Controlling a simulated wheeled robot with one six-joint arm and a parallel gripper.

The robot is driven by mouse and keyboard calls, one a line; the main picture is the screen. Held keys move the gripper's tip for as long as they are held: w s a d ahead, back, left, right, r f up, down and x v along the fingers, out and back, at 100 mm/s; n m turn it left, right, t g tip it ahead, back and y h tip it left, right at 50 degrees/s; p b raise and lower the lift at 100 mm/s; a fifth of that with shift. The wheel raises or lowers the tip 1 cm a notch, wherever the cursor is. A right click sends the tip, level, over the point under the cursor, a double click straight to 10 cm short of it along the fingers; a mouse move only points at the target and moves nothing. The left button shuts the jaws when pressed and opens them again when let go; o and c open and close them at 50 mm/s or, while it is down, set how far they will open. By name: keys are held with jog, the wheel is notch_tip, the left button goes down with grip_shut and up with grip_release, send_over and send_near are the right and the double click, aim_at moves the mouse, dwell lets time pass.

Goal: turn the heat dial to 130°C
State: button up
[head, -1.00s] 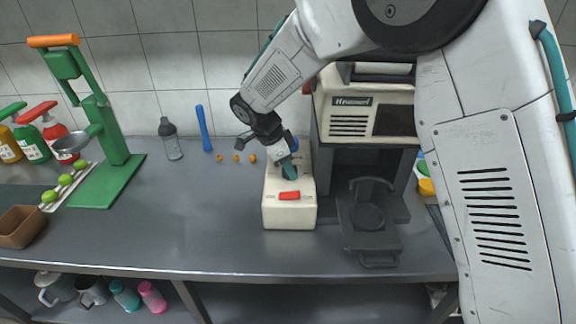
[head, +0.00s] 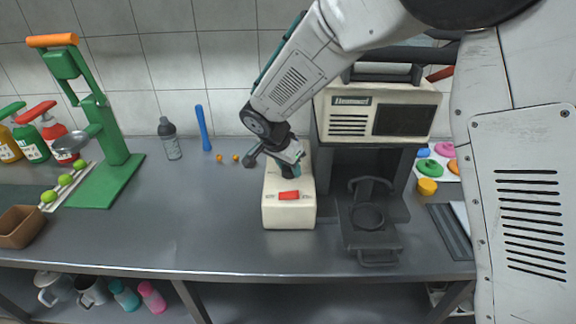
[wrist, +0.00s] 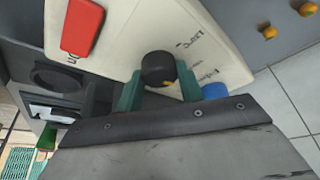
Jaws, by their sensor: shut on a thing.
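The heat dial (wrist: 158,69) is a round black knob with a yellow-orange mark on the cream control box. In the wrist view my gripper (wrist: 158,88) has a green finger on each side of it and is shut on it. My gripper mostly hides the dial there.
A dark press machine (head: 366,110) with a cream top stands right beside the box. A blue knob (wrist: 215,91) sits near the dial in the wrist view. A green lever juicer (head: 108,170) stands at the left. The counter between juicer and box is mostly clear.

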jog(key=n+y, duration=0.1)
jog(key=n, duration=0.1)
jog(key=n+y, duration=0.1)
jog(key=n, duration=0.2)
jog(key=shift+d+n+t, duration=0.15)
jog(key=shift+n+t, duration=0.15)
jog(key=shift+t, duration=0.1)
jog(key=n+y, duration=0.2)
jog(key=n, duration=0.2)
jog(key=shift+n, duration=0.4)
jog(key=o, duration=1)
